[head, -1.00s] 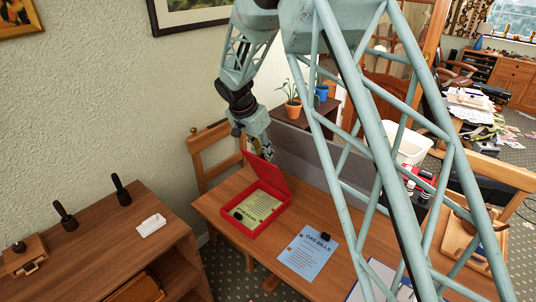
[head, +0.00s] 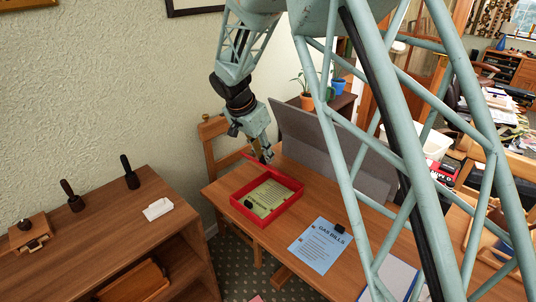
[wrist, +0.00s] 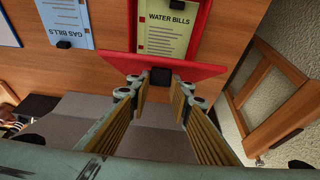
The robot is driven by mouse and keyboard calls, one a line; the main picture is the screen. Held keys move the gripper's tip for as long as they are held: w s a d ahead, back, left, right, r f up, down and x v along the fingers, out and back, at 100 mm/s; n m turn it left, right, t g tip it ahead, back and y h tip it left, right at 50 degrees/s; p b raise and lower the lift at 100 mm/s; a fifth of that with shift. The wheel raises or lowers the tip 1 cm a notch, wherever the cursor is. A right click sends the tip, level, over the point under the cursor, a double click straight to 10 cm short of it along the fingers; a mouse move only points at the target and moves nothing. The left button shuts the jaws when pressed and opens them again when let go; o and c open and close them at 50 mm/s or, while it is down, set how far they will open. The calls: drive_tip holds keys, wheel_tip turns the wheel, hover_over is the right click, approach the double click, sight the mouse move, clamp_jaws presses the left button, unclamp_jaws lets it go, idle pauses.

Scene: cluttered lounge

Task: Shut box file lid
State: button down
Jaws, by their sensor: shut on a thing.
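The red box file (head: 293,202) lies on the wooden table with its lid open. A yellow "WATER BILLS" sheet (head: 268,196) shows inside, with a small black piece near its front left corner. The red lid (head: 290,178) is at the back edge and looks thin and foreshortened in the head view. In the wrist view the lid (wrist: 195,70) spans across, with a black block (wrist: 160,76) at the middle of its edge. My gripper (head: 267,158) is at the lid's rear side. Its fingertips (wrist: 161,92) are either side of the black block, closed on it.
A blue "GAS BILLS" sheet (head: 320,245) with a black clip lies to the right. A grey panel (head: 345,160) stands behind the box, a wooden chair (head: 218,160) at the far left edge. A side cabinet (head: 95,240) stands left. Bare tabletop lies in front.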

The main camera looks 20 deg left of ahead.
sight(257, 162)
drive_tip(key=shift+s+a+f+b, duration=0.35)
drive_tip(key=shift+s+f+b, duration=0.35)
drive_tip(key=shift+f+b, duration=0.05)
drive_tip(key=shift+s+a+f+b, duration=0.35)
drive_tip(key=shift+s+f+b, duration=0.3)
drive_tip(key=shift+f+b, duration=0.1)
drive_tip(key=c, duration=2.4)
unclamp_jaws()
drive_tip(key=shift+r, duration=0.1)
drive_tip(key=shift+o, duration=0.2)
drive_tip(key=shift+r, duration=0.1)
drive_tip(key=v, duration=1.1)
drive_tip(key=shift+s+a+r, duration=0.15)
drive_tip(key=shift+s+r, duration=0.05)
drive_tip(key=shift+r, duration=0.15)
